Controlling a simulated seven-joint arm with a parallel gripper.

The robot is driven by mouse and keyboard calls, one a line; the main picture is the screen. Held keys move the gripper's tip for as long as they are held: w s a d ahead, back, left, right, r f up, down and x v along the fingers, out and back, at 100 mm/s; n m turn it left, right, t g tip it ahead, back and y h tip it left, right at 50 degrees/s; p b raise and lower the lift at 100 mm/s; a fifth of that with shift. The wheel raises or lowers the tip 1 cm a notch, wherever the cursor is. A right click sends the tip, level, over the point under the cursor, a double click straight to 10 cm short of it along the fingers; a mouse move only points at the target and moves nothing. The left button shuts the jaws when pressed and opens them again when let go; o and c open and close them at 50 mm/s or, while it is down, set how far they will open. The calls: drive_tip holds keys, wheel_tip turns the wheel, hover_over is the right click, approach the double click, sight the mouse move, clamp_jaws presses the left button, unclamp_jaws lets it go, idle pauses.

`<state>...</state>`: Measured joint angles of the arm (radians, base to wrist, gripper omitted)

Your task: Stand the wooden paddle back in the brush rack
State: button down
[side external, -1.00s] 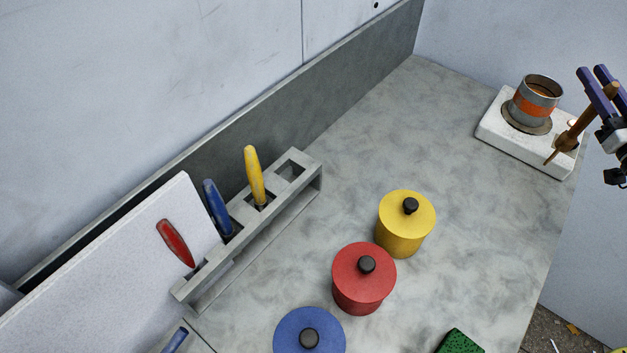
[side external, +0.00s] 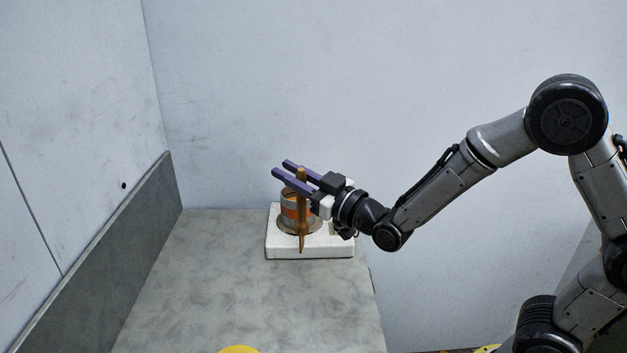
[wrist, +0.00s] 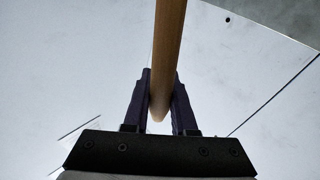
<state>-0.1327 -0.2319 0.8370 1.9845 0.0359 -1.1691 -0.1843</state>
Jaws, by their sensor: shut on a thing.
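The wooden paddle (side external: 302,218) is upright in my gripper (side external: 281,168), its narrow tip pointing down. The two purple fingers are shut on its upper part. In the side external view it overlaps the front of a metal pot with an orange band (side external: 289,210); I cannot tell the gap between them. In the wrist view the paddle's wooden shaft (wrist: 169,45) runs up from between the fingers (wrist: 160,95). The brush rack is outside both current views.
The pot stands on a white block (side external: 338,250) at the far end of the grey counter (side external: 210,290). A low grey ledge (side external: 120,255) runs along the left wall. A yellow lid edge (side external: 238,350) shows at the bottom. The counter's middle is clear.

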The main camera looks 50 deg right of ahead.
drive_tip(key=w+a+r+n+g+y, duration=0.1)
drive_tip(key=a+r+y, duration=0.15)
drive_tip(key=a, duration=0.85)
drive_tip(key=w+a+r+n+g+y, duration=0.2)
drive_tip(key=a+y, duration=0.1)
drive_tip(key=a, duration=0.8)
drive_tip(key=w+a+r+n+g+y, duration=0.1)
drive_tip(key=a+r+y, duration=0.15)
drive_tip(key=a, duration=0.85)
drive_tip(key=s+a+r+n+g+y, duration=0.1)
drive_tip(key=s+a, duration=0.2)
drive_tip(key=a, duration=0.3)
drive_tip(key=s+a+r+n+g+y, duration=0.1)
drive_tip(key=s+a+g+y, duration=0.1)
drive_tip(key=a, duration=0.5)
drive_tip(key=shift+d+f, duration=0.15)
drive_tip(key=shift+f, duration=6.6)
drive_tip(key=c, duration=0.6)
unclamp_jaws()
drive_tip(key=shift+f, duration=0.1)
drive_tip(key=shift+c, duration=0.2)
drive_tip(key=v, duration=1.4)
drive_tip(key=shift+s, duration=0.1)
